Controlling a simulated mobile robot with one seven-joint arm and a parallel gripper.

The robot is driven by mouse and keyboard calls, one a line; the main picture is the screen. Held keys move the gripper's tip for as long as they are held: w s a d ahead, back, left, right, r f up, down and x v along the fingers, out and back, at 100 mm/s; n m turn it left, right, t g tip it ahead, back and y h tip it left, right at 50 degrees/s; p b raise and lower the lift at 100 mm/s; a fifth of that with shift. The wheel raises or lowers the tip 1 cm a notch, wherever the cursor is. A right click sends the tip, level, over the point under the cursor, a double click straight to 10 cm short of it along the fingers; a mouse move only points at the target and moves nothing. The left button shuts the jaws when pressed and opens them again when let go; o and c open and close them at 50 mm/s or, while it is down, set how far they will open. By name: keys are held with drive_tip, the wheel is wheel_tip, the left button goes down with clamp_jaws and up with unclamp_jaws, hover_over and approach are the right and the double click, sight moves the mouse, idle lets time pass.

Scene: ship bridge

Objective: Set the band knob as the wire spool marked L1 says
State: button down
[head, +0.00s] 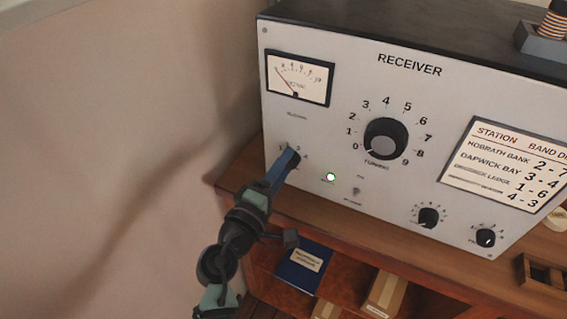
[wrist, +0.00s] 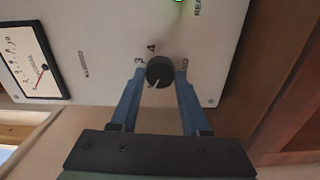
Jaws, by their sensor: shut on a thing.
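The band knob (wrist: 160,70) is small, round and black, low on the left of the receiver's front (head: 330,130). My gripper (wrist: 158,75) is shut on it, with one blue finger on each side. The knob's white pointer mark points down toward my gripper's body in the wrist view. A 3 and a 4 show beside the knob there; other scale marks are partly hidden by the fingers. In the head view my gripper (head: 290,159) covers most of the knob. A wire spool (head: 556,26) with orange and dark windings stands on top of the receiver; no L1 mark is readable.
A station card (head: 510,165) on the receiver lists pairs: 2-7, 3-4, 1-6, 4-3. The large tuning knob (head: 385,138) is right of my gripper. A green lamp (head: 330,177) is lit. Small knobs (head: 428,217) sit lower right. A blue book (head: 302,266) lies on the shelf below.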

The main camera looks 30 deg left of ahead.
drive_tip(key=shift+f+n, duration=0.1)
drive_tip(key=shift+n, duration=0.4)
drive_tip(key=shift+c, duration=2)
unclamp_jaws()
drive_tip(key=shift+s, duration=0.1)
drive_tip(key=s+b, duration=0.2)
drive_tip(key=s, duration=1)
drive_tip(key=shift+s, duration=0.4)
